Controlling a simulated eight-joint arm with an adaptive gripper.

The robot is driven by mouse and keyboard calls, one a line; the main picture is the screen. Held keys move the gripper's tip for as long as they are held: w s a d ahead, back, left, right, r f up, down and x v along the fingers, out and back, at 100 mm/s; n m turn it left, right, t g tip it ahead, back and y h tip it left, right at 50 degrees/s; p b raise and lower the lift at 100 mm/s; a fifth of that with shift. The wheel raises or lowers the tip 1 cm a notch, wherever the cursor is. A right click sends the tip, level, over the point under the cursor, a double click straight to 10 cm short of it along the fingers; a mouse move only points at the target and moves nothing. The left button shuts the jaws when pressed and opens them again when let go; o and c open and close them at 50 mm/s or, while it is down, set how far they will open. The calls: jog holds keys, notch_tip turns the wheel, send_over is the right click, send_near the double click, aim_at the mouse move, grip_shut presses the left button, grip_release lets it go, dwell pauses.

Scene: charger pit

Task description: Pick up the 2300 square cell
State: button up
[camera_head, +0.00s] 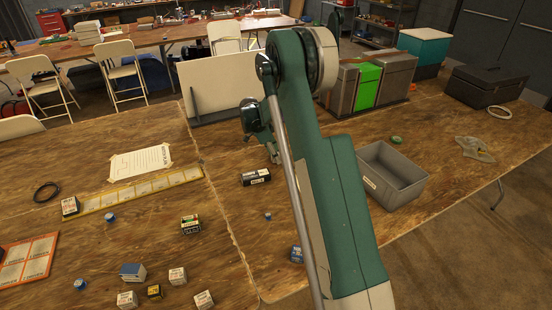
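Several small box-shaped cells lie on the wooden table; their print is too small to read, so I cannot tell which is the 2300 square cell. A dark cell with a white label (255,177) lies just below my gripper (274,155) in the picture. A green and black cell (190,224) lies left of the table seam. A blue cell (297,254) is partly hidden by my arm. A blue and white cell (133,272) and white cells (177,276) sit at the front left. My gripper is small and partly hidden; its fingers' opening is unclear.
A grey open bin (408,194) stands right of my arm. A yellow strip (130,194), a paper sheet (141,161) and a black ring (47,191) lie at left. A white panel (222,82) and a grey-green box (367,84) stand at the back.

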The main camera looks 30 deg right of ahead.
jog(key=c, duration=1)
jog(key=shift+r, duration=0.2)
notch_tip(320, 180, up, 10)
jog(key=shift+f+p, duration=0.15)
jog(key=shift+p, duration=1)
